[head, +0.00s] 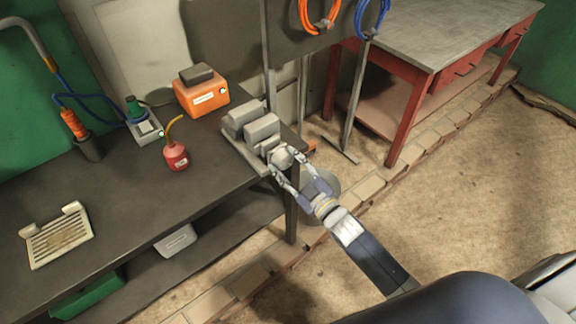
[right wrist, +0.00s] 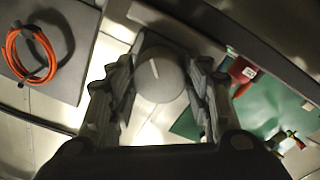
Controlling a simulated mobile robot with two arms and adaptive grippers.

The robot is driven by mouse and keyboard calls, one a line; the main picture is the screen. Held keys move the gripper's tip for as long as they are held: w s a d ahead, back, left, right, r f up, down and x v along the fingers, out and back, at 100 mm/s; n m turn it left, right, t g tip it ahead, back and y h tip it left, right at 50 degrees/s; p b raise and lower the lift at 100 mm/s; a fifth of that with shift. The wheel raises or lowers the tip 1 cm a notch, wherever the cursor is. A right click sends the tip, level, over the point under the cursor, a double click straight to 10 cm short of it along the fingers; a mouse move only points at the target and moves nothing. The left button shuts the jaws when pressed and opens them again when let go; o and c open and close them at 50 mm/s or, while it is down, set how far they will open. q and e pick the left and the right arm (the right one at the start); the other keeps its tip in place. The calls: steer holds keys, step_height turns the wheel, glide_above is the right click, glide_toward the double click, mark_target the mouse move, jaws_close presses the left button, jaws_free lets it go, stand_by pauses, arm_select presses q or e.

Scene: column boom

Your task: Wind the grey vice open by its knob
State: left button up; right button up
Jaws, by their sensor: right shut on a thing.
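The grey vice (head: 261,131) sits at the right end of the dark workbench, its blocky jaws showing in the head view. Its round grey knob (right wrist: 159,77) faces the right wrist camera and carries a pale line mark pointing up and slightly left. My right gripper (head: 286,163) reaches in from the lower right and is shut on the knob, with one finger on each side of it. In the right wrist view its fingers (right wrist: 160,88) flank the knob. The fingers partly hide the knob in the head view. My left gripper is in neither view.
On the workbench (head: 122,193) stand a red oil can (head: 174,155), an orange box (head: 203,97), a soldering station (head: 144,127) and a slotted cream tray (head: 58,238). A red-framed table (head: 440,40) stands behind at right. The floor at right is clear.

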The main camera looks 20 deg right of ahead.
steer(key=n+b, duration=0.1)
steer(key=n, duration=0.5)
steer(key=shift+f+y, duration=0.15)
steer(key=shift+y, duration=0.15)
steer(key=n+b, duration=0.2)
steer(key=n, duration=0.4)
steer(key=shift+d+y, duration=0.15)
steer(key=shift+y, duration=0.15)
steer(key=shift+n, duration=0.4)
steer(key=o, duration=1.1)
steer(key=shift+c, duration=0.2)
steer(key=shift+r, duration=0.2)
steer(key=v, duration=1.2)
